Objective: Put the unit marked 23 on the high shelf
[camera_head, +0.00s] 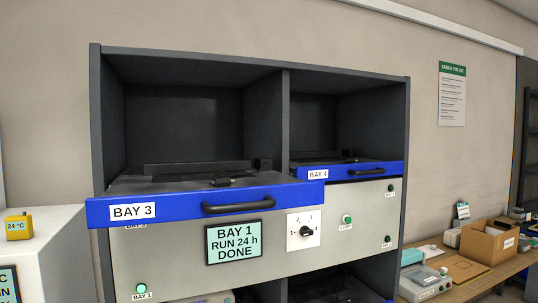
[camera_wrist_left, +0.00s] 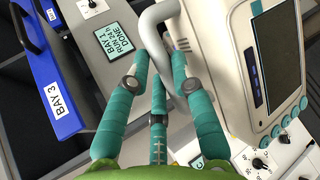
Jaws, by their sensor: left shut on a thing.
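In the left wrist view my left gripper (camera_wrist_left: 160,68) has its teal fingers closed around the pale grey handle (camera_wrist_left: 152,28) of a monitor unit. The unit (camera_wrist_left: 232,62) has a white casing, a dark screen and green buttons, and appears on the right of that view. No number 23 is readable on it. The head view shows neither the held unit nor either gripper. I cannot tell which shelf is the high shelf. A dark shelf rack (camera_head: 531,130) shows only partly at the right edge of the head view.
A dark bay cabinet (camera_head: 96,120) stands ahead. A panel screen (camera_head: 233,243) reads BAY 1 RUN 24 h DONE. A cluttered bench (camera_head: 490,278) is at right.

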